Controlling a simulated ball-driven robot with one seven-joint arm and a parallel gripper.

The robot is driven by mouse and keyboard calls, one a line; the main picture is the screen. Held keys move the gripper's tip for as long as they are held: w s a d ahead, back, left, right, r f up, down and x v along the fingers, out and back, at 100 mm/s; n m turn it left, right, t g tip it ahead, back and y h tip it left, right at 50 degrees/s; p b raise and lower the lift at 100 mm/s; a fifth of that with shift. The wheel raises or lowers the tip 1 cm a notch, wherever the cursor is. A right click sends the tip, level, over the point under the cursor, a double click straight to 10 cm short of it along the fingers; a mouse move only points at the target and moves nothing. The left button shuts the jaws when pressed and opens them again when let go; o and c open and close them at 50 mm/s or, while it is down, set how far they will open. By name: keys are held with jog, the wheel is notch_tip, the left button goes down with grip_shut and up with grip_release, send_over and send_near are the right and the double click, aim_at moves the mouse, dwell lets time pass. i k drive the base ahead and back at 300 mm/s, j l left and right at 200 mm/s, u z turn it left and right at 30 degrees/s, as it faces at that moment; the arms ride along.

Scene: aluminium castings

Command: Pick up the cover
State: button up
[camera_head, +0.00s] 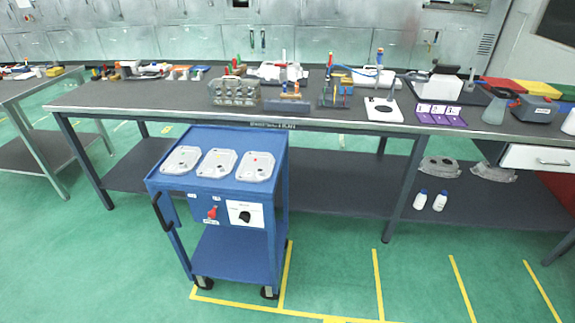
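Three flat light-grey cast plates that look like covers lie in a row on top of a blue cart (215,186). They are a left cover (181,160), a middle cover (217,163) and a right cover (255,166). They lie flat and apart from each other. Each has small coloured or dark marks on it, too small to read. I cannot tell which one the task means. My gripper is not in view.
A long dark workbench (330,118) stands behind the cart, crowded with tools, racks and bins. Two grey castings (440,167) (493,172) and two white bottles (420,199) (439,201) are on its lower shelf. Green floor with yellow lines is clear in front and right of the cart.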

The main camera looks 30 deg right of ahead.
aim_at(255, 167)
jog(key=i+j+z, duration=0.1)
jog(key=z, duration=0.35)
jog(key=j+z, duration=0.15)
jog(key=z, duration=0.3)
jog(key=i+j+z, duration=0.1)
jog(key=z, duration=0.3)
jog(key=i+j, duration=0.1)
jog(key=j, duration=0.5)
jog(key=i+j, duration=0.1)
jog(key=j, duration=0.45)
jog(key=i+j, duration=0.1)
jog(key=j, duration=0.5)
jog(key=i+j, duration=0.1)
jog(key=j, duration=0.45)
jog(key=i+j, duration=0.15)
jog(key=j, duration=0.45)
